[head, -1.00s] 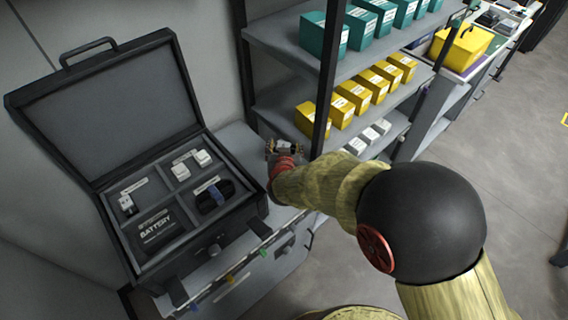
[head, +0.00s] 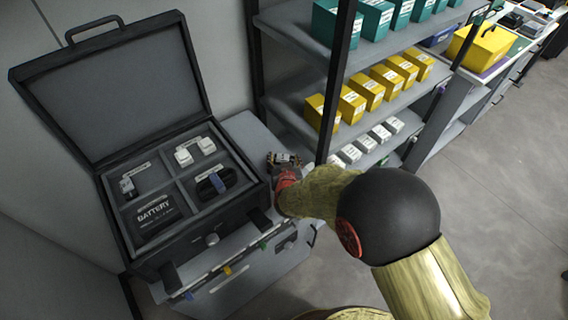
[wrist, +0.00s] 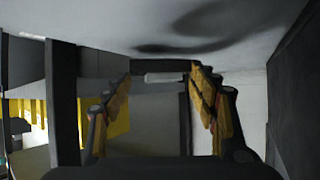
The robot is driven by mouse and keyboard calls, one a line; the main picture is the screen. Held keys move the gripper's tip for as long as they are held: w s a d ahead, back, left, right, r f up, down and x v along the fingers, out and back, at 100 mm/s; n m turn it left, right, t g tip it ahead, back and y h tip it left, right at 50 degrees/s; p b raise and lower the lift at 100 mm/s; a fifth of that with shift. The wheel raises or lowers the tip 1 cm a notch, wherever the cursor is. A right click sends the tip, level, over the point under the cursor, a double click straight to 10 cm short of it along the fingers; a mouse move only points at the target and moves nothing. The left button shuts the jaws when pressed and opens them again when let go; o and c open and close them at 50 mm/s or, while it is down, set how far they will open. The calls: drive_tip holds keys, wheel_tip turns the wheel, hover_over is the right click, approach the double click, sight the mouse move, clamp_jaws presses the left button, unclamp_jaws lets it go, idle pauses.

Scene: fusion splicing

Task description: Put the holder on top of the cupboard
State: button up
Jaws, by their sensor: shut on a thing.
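My gripper (head: 284,160) is just right of the open black case, over the free right part of the grey cupboard's top (head: 246,132). In the wrist view its two fingers (wrist: 163,80) are closed in on a small pale and dark piece (wrist: 165,77), which looks like the holder. Most of the holder is hidden by the fingers in the head view. The grey surface at the top of the wrist view (wrist: 150,25) bears a dark shadow and seems to be the cupboard top. I cannot tell whether the holder touches it.
The open case (head: 120,85) takes up most of the cupboard top and holds a battery (head: 155,214) and small parts. A shelf rack (head: 290,115) with yellow, teal and white boxes stands close on the right. Its dark post (head: 333,95) is near my gripper.

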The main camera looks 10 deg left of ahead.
drive_tip(key=shift+f, duration=0.65)
drive_tip(key=shift+f, duration=0.1)
